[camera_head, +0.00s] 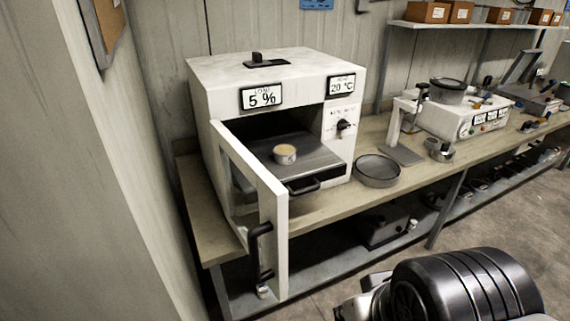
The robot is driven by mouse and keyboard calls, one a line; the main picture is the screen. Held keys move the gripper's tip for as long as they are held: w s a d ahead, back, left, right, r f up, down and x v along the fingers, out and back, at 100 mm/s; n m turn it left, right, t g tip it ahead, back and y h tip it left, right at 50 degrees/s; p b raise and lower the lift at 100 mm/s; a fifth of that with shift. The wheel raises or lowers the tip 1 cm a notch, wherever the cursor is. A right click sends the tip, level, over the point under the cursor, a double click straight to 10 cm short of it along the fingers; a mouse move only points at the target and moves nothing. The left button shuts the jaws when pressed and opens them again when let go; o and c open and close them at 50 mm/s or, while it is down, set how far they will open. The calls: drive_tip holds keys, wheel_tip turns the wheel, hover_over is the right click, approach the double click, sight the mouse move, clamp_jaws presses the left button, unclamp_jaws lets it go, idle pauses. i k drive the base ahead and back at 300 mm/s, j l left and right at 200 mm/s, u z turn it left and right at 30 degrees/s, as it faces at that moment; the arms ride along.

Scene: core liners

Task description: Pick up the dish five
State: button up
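A small round dish (285,154) with a tan top and pale side stands upright on the dark pull-out tray (313,160) in the white oven (225,100). A mark on its side is too small to read, so I cannot confirm that it is dish five. The oven door (270,205) is swung open toward the front left, with a black handle. My own arm parts show at the lower right, well apart from the dish. I cannot make out my gripper's fingertips in this view.
A wide grey pan (378,171) sits on the bench (334,203) right of the oven. A white instrument (458,112) stands farther right. The open door stands beyond the bench's front edge. A wall (112,170) closes off the left. Concrete floor (500,225) shows right of the bench.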

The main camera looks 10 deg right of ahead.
sight(284, 154)
drive_tip(key=i+l+u, duration=0.6)
drive_tip(key=i+l, duration=0.35)
